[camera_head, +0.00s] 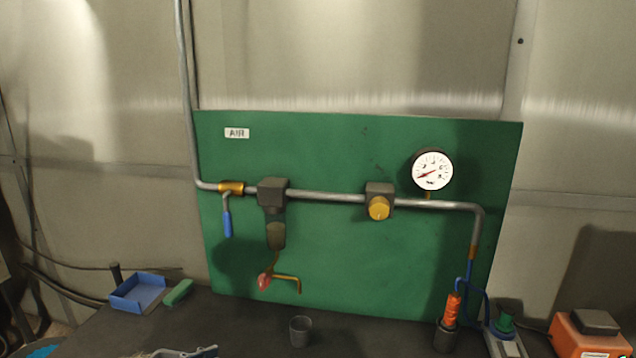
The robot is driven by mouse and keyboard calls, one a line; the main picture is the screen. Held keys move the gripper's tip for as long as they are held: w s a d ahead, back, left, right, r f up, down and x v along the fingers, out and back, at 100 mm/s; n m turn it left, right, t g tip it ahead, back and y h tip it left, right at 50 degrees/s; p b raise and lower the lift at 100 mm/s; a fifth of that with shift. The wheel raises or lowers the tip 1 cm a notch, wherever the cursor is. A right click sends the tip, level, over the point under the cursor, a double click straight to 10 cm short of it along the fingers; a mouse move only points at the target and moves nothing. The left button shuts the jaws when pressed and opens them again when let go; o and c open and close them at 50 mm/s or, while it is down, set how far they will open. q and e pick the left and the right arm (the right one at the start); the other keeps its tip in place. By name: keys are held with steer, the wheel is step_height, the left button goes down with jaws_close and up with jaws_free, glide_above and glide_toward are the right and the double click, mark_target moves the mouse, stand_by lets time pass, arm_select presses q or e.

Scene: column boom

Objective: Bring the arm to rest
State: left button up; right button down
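Neither of my grippers can be made out in the head view, and no arm of mine is clearly visible. A green panel (330,140) stands against the wall with an air line (330,196) across it. On the line are a valve with a hanging blue lever (227,222), a dark filter unit (273,195), a regulator with a yellow knob (379,208) and a round white gauge (432,170). A small brass drain with a red handle (265,281) hangs below the filter.
The dark bench (240,325) holds a blue tray (138,293), a green block (179,292), a grey cup (300,331), an orange tool (452,307) in a dark holder and an orange box (590,338). A metallic item (188,352) at the bottom edge is cut off and unclear.

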arm_select(q)
steer(key=s+d+f+g+y, duration=0.1)
steer(key=s+d+f+g, duration=0.1)
steer(key=s+d+f, duration=0.3)
steer(key=s+a+f+n+g+y, duration=0.25)
steer(key=s+f, duration=0.25)
steer(key=s, duration=0.6)
steer(key=s+a+f+n+g+y, duration=0.2)
steer(key=s+a+f+g+y, duration=0.3)
steer(key=s, duration=0.7)
step_height(320, 180, down, 33)
steer(key=s+d+h+b, duration=0.1)
steer(key=s+d+b, duration=0.1)
steer(key=b, duration=0.4)
steer(key=s+a+f+b, duration=0.3)
steer(key=s+f+b, duration=0.1)
steer(key=s+f, duration=1.3)
step_height(320, 180, down, 3)
steer(key=shift+a+f, duration=0.2)
arm_select(e)
step_height(320, 180, down, 10)
steer(key=w+d, duration=0.1)
arm_select(q)
steer(key=shift+g, duration=0.25)
